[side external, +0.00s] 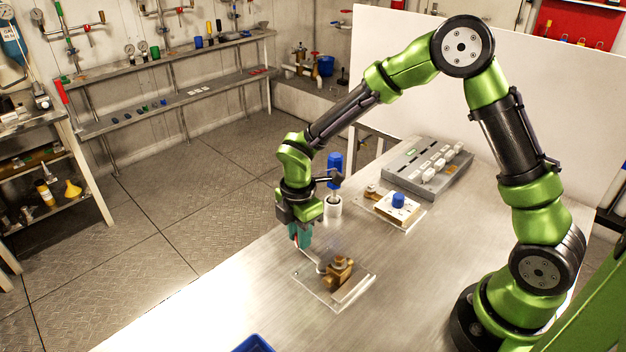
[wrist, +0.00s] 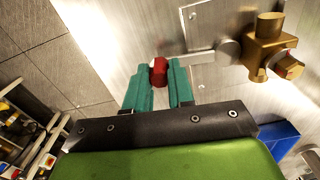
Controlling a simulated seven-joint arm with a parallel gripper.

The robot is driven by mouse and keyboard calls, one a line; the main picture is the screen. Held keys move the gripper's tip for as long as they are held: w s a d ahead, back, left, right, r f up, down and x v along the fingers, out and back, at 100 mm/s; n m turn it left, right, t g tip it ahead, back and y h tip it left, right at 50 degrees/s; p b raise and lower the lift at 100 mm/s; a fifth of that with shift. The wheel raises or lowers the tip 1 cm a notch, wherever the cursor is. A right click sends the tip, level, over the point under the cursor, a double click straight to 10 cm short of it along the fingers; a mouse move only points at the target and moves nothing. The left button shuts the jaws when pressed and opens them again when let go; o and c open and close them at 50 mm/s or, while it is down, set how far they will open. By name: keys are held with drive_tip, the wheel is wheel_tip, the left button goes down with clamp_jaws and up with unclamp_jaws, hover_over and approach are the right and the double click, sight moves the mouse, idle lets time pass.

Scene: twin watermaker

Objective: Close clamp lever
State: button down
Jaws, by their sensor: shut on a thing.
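The clamp is a brass fitting (side external: 339,272) on a clear plate (side external: 310,290) on the metal table. The brass fitting also shows at the upper right of the wrist view (wrist: 266,48). A thin metal lever (wrist: 200,58) runs from a round grey joint beside the brass to a red tip (wrist: 159,72). My gripper (wrist: 160,66) has teal fingers on both sides of the red tip and is shut on it. In the side view my gripper (side external: 303,242) points down at the left of the brass fitting, low over the table; the red tip is mostly hidden there.
Behind the clamp stand a blue-topped tool in a white holder (side external: 333,208), a block with a blue knob (side external: 398,201) and a grey box with white switches (side external: 425,170). A blue tray (side external: 254,343) is at the front edge. The table left of the clamp is clear.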

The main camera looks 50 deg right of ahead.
drive_tip(key=shift+a+r, duration=0.1)
drive_tip(key=shift+a, duration=0.15)
idle(0.3)
drive_tip(key=c, duration=1)
unclamp_jaws()
drive_tip(key=shift+o, duration=0.2)
wheel_tip(320, 180, up, 17)
